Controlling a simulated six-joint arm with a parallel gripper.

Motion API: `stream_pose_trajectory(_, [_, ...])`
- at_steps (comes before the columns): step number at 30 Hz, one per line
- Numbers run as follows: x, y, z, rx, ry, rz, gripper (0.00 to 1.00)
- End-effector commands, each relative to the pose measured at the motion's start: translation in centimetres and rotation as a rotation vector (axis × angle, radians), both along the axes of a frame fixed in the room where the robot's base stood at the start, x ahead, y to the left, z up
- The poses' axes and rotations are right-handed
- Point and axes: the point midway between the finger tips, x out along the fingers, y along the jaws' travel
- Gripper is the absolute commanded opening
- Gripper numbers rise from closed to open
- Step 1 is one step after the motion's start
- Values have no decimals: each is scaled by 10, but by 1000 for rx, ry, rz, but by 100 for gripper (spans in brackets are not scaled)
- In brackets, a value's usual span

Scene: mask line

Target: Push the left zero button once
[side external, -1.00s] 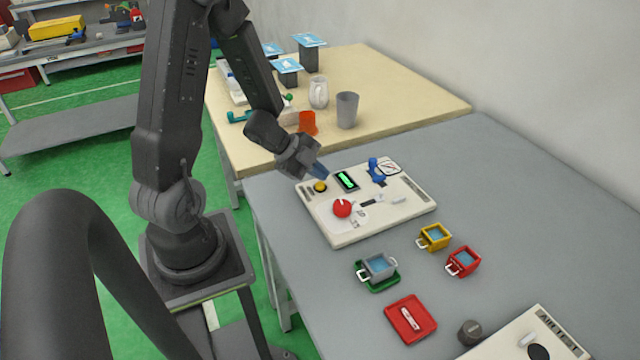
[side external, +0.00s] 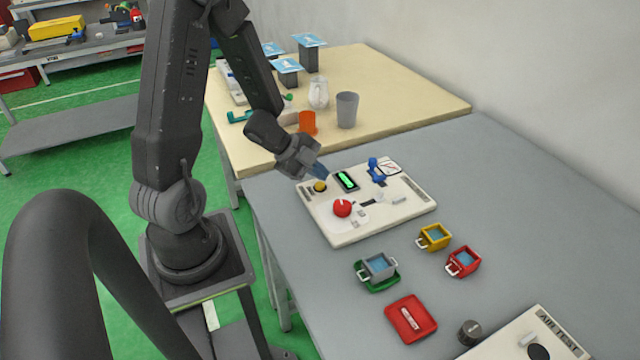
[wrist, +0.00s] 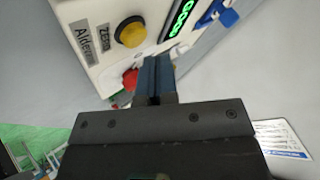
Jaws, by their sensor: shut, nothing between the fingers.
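A white control panel (side external: 348,232) lies on the grey table, with a yellow button (side external: 320,186) near its left end. In the wrist view the yellow button (wrist: 130,32) sits in a black ring beside a label that seems to read "ZERO". A green lit display (side external: 347,180) and a red knob (side external: 342,207) are on the same panel. My gripper (side external: 320,172) is shut and empty, with blue fingers just above the yellow button in the side view. In the wrist view the fingertips (wrist: 156,62) appear beside the button; I cannot tell whether they touch it.
A blue part (side external: 377,170) stands at the panel's back. A second white panel (side external: 530,338) lies at the lower right. The grey table's right side is clear.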

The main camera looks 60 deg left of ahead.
Motion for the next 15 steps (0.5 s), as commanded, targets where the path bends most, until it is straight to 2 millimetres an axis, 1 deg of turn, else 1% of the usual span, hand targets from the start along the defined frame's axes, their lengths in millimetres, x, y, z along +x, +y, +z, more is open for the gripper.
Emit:
stream_pose_trajectory(8, [0, 0, -1, 0, 0, 0, 0])
stream_pose_trajectory(15, [0, 0, -8, -1, 1, 1, 0])
